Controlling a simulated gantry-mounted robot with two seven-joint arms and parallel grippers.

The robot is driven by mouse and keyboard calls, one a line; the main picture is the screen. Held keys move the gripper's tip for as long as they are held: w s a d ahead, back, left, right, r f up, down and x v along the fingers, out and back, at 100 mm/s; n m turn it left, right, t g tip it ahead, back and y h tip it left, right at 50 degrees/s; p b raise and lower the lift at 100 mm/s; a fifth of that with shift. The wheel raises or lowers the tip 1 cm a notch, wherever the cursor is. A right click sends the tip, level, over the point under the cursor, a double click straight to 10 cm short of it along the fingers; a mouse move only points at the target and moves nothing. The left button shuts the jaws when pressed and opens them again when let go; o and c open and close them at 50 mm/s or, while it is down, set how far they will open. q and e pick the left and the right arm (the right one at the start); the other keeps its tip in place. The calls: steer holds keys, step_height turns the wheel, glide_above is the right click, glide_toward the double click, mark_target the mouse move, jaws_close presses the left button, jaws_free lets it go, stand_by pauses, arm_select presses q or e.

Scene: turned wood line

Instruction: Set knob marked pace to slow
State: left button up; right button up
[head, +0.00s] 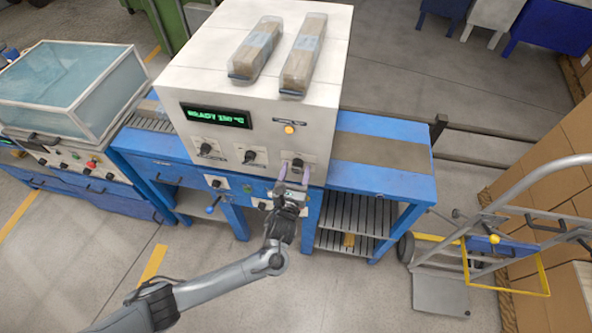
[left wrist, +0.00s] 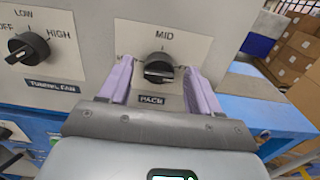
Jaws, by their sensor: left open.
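The pace knob (left wrist: 158,68) is a dark round knob on a white plate on the machine's front, with MID printed above it and a dark label below that appears to read PACE. In the head view the knob (head: 298,163) is the right one of the row. My left gripper (head: 294,174) is open, its lilac fingers on either side of the knob. In the left wrist view the gripper (left wrist: 161,85) shows gaps between knob and fingers. I cannot tell exactly where the knob points.
The tunnel fan knob (left wrist: 28,48), with LOW and HIGH marks, is left of the pace knob. A green display (head: 215,116) and a yellow button (head: 289,129) are above. Two wrapped packs (head: 302,60) lie on top. A hand truck (head: 470,245) stands at right.

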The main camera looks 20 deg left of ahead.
arm_select(q)
steer(key=shift+w+a, duration=0.1)
steer(key=shift+w, duration=0.3)
steer(key=c, duration=1)
steer(key=shift+c, duration=0.2)
